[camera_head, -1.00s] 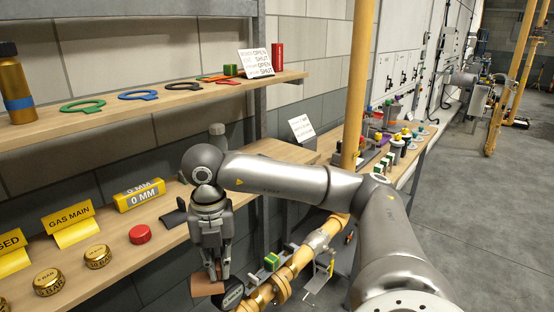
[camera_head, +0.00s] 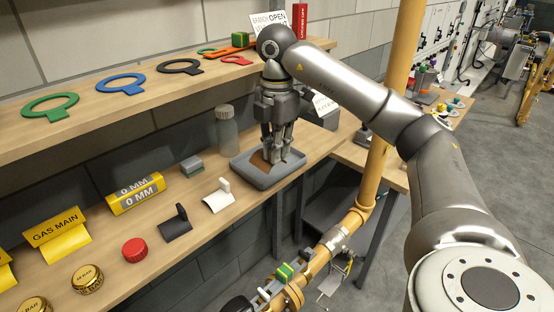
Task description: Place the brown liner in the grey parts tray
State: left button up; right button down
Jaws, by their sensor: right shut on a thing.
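The brown liner (camera_head: 259,161) shows as a small brown piece at the left side of my right gripper's fingertips. My right gripper (camera_head: 276,158) points down over the grey parts tray (camera_head: 262,181) and is shut on the liner. The liner is within the tray's outline, low near its floor; I cannot tell whether it touches. The tray sits on the lower wooden shelf near its right end. The fingers hide part of the liner and of the tray's inside. My left gripper is not in view.
A clear bottle (camera_head: 227,132) stands just behind the tray's left corner. A white bracket (camera_head: 218,197), a black bracket (camera_head: 176,224) and a red cap (camera_head: 135,250) lie to the left. The upper shelf (camera_head: 161,98) holds coloured rings. A yellow pipe (camera_head: 378,165) stands to the right.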

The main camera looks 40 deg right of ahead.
jog(key=w+d+f, duration=0.2)
jog(key=w, duration=0.1)
jog(key=shift+w+d, duration=0.15)
jog(key=shift+d, duration=0.05)
jog(key=w+d+f, duration=0.1)
jog(key=w+d+f+p, duration=0.1)
jog(key=f, duration=0.1)
jog(key=w+d+f, duration=0.1)
jog(key=f, duration=0.1)
jog(key=shift+w+d+p, duration=0.1)
jog(key=shift+w+p, duration=0.15)
jog(key=shift+p, duration=0.15)
jog(key=shift+w+f, duration=0.1)
jog(key=shift+f, duration=0.1)
jog(key=shift+w+d+f, duration=0.15)
jog(key=shift+d+f, duration=0.05)
notch_tip(320, 180, down, 3)
jog(key=shift+w+d+r+p, duration=0.1)
jog(key=shift+p, duration=1.05)
jog(key=shift+f, duration=0.3)
